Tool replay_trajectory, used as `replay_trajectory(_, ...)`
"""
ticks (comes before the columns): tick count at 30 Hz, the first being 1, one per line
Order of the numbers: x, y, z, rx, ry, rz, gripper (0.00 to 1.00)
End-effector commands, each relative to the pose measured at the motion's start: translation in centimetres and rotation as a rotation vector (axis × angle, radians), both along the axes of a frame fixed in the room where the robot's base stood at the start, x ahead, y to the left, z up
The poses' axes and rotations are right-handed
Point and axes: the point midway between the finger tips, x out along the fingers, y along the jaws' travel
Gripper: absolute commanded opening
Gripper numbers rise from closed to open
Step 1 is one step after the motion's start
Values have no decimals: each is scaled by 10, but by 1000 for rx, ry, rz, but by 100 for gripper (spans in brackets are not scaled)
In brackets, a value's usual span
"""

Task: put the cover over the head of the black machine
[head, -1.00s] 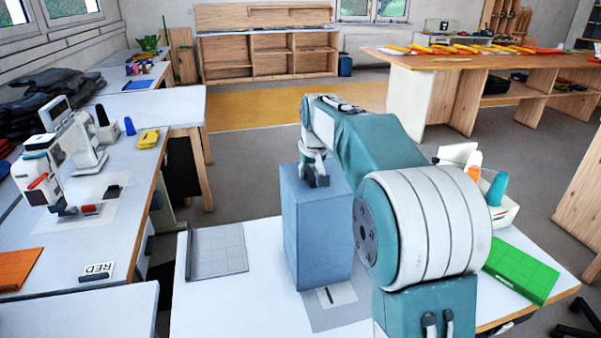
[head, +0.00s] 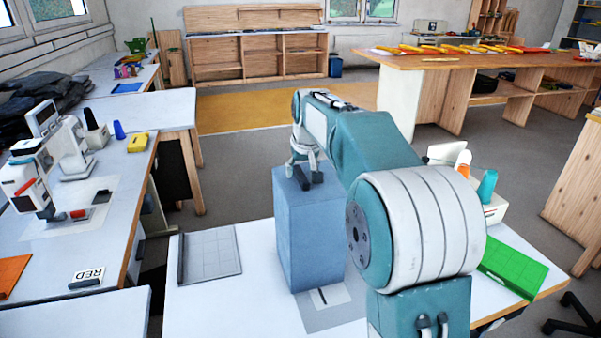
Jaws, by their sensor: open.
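The cover looks to be the tall blue-grey box (head: 308,240) standing upright on the white table in front of me. A dark bar-like handle (head: 303,178) shows on its top. My gripper (head: 302,166) is open at the top of the box, just behind or above the handle; whether a finger touches it I cannot tell. No black machine shows. The box's inside is hidden, so I cannot tell whether a machine stands under it. My arm hides part of the table to its right.
A grey sheet with a white card (head: 331,297) lies at the box's foot. A white sewing machine (head: 32,178) stands on the left table.

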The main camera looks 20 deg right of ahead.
Motion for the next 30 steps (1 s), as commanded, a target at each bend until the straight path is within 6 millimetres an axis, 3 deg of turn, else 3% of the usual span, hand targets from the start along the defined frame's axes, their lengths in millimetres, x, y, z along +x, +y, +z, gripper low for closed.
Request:
replay_trajectory(12, -31, 0, 79, -1, -6, 0, 65)
replay_trajectory(30, -38, 1, 122, -1, -3, 0, 65)
